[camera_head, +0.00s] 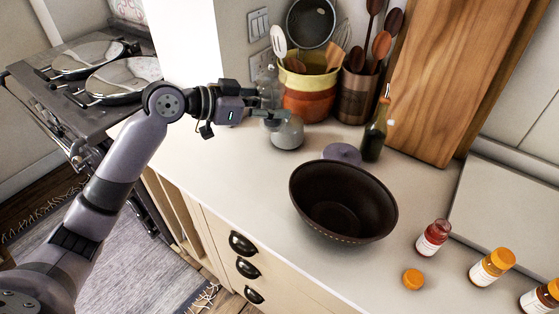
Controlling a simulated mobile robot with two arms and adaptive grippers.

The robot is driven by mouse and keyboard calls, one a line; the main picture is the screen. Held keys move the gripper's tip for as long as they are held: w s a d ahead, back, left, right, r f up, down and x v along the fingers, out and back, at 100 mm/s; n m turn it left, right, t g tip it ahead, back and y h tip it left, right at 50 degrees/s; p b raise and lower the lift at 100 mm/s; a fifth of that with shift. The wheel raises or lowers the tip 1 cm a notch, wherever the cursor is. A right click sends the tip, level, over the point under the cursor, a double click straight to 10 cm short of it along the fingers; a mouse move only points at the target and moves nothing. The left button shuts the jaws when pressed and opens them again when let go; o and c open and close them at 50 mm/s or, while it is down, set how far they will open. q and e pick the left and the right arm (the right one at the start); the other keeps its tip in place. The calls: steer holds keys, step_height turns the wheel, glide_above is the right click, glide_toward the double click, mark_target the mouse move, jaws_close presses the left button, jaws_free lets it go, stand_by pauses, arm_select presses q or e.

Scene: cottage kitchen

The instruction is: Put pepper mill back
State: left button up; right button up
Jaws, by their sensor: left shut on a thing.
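My left gripper (270,103) reaches in from the left over the back of the counter. It is shut on a small, clear, glass-like thing (267,86) with a narrow top, which looks like the pepper mill. The thing is upright, and its lower part is hidden by the fingers. A rounded grey pot (286,133) stands just under and in front of the fingertips; I cannot tell whether they touch. My right gripper is not in view.
Behind are a striped utensil crock (308,100), a copper-brown utensil holder (354,96) and a dark bottle (375,135). A brown bowl (343,205) stands mid-counter, with spice jars (433,238) at right. The counter (215,160) left of the bowl is clear.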

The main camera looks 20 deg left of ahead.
arm_select(q)
step_height(320, 180, down, 15)
steer(key=shift+f+p, duration=0.1)
steer(key=shift+p, duration=0.6)
steer(key=shift+f, duration=0.3)
steer(key=shift+f, duration=0.15)
steer(key=o, duration=1.2)
steer(key=shift+c, duration=0.2)
